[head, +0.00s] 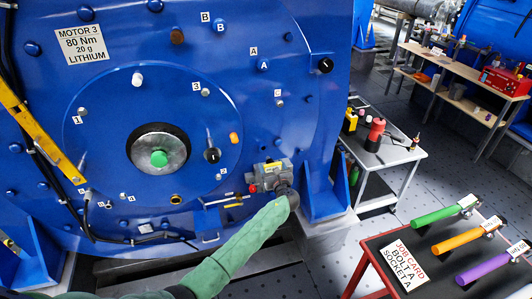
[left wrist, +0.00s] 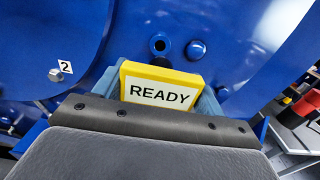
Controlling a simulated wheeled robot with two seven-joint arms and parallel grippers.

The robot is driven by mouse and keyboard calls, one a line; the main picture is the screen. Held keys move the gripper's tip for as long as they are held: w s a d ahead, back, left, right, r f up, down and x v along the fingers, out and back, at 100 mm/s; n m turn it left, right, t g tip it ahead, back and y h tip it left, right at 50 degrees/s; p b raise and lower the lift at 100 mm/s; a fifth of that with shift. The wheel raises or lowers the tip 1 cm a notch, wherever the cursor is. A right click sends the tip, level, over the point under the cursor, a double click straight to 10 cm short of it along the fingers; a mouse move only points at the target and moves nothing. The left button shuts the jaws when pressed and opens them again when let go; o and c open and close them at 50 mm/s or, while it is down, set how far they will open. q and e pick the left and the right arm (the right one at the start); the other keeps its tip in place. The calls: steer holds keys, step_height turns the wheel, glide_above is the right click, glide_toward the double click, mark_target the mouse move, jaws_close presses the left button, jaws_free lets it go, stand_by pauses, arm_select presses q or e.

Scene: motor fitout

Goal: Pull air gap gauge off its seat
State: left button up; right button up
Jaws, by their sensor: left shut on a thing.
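My left gripper (head: 270,177) is at the lower right of the blue motor face, with its arm coming up from below. In the left wrist view, a yellow-edged block marked READY, which I take to be the air gap gauge (left wrist: 161,92), stands between the blue-grey fingers. The gripper is shut on it. The gauge is close to the blue face; its rear is hidden, so I cannot tell whether it touches its seat. My right gripper is not in view.
The blue motor (head: 120,190) fills the left, with bolts and a black knob (head: 212,155) standing out. A blue foot bracket (head: 325,190) is right of the gripper. Further right are a small cart (head: 395,150) and a red-edged table (head: 440,270) with coloured-handled tools.

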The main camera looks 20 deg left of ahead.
arm_select(q)
steer(key=p+v, duration=0.6)
steer(key=v, duration=1.3)
stand_by(0.7)
steer(key=shift+d, duration=0.2)
